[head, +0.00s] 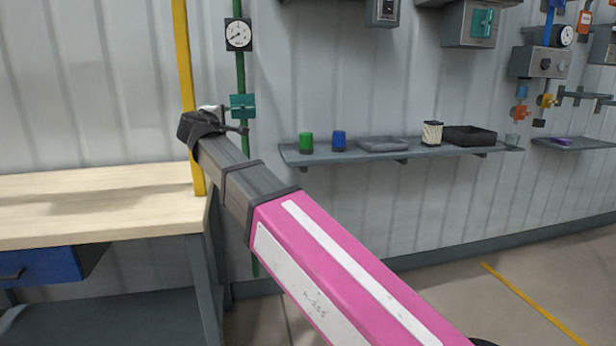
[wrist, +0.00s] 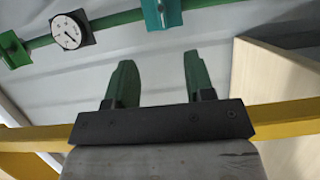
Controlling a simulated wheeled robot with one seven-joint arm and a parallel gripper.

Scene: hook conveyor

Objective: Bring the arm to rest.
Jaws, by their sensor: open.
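My arm, pink and grey, stretches across the head view from the lower right up to the middle left. My gripper (wrist: 157,78) shows in the wrist view with two green fingers apart and nothing between them. Its end is in the head view near the yellow post (head: 184,75), where the fingers are hard to make out. In the wrist view the gripper points toward the grey wall, below a teal valve (wrist: 160,12) and a round gauge (wrist: 71,31) on the green pipe. The yellow post (wrist: 285,112) passes behind the gripper's base there.
A wooden workbench (head: 90,190) with a blue drawer (head: 40,265) stands at the left. A wall shelf (head: 350,155) holds a green cup (head: 306,142), a blue cup (head: 339,140), trays and a striped container (head: 432,133). Boxes and valves hang at upper right. Floor at lower right is clear.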

